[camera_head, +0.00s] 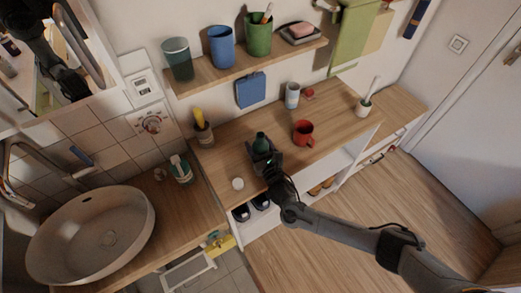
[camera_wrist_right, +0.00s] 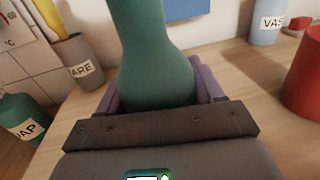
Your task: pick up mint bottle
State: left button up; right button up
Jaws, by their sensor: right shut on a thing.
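The mint bottle (camera_head: 261,142) is a green, narrow-necked bottle over the wooden counter, left of the red mug. It also fills the middle of the right wrist view (camera_wrist_right: 155,70), where its top is cut off. My right gripper (camera_head: 264,158) is shut on the bottle's lower body, with purple finger pads (camera_wrist_right: 205,85) at both sides. The bottle looks upright in the head view. Its base is hidden by the gripper, so I cannot tell whether it touches the counter. My left gripper is not in view.
A red mug (camera_head: 303,133) stands right of the bottle, and a labelled pale cup (camera_head: 292,95) behind. A small white round object (camera_head: 238,184) lies front left. A soap bottle (camera_head: 181,169) stands near the sink (camera_head: 90,236). A shelf (camera_head: 250,66) with cups overhangs the back.

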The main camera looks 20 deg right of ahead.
jog(key=shift+c, duration=0.5)
jog(key=shift+r, duration=0.1)
jog(key=shift+r, duration=0.5)
jog(key=r, duration=0.2)
jog(key=r+p, duration=0.1)
jog(key=shift+d+r, duration=0.35)
jog(key=s+d+r+p, duration=0.2)
jog(key=d+r, duration=0.5)
jog(key=d, duration=0.3)
send_near(261, 137)
jog(key=w+d, duration=0.2)
jog(key=shift+w+f, duration=0.15)
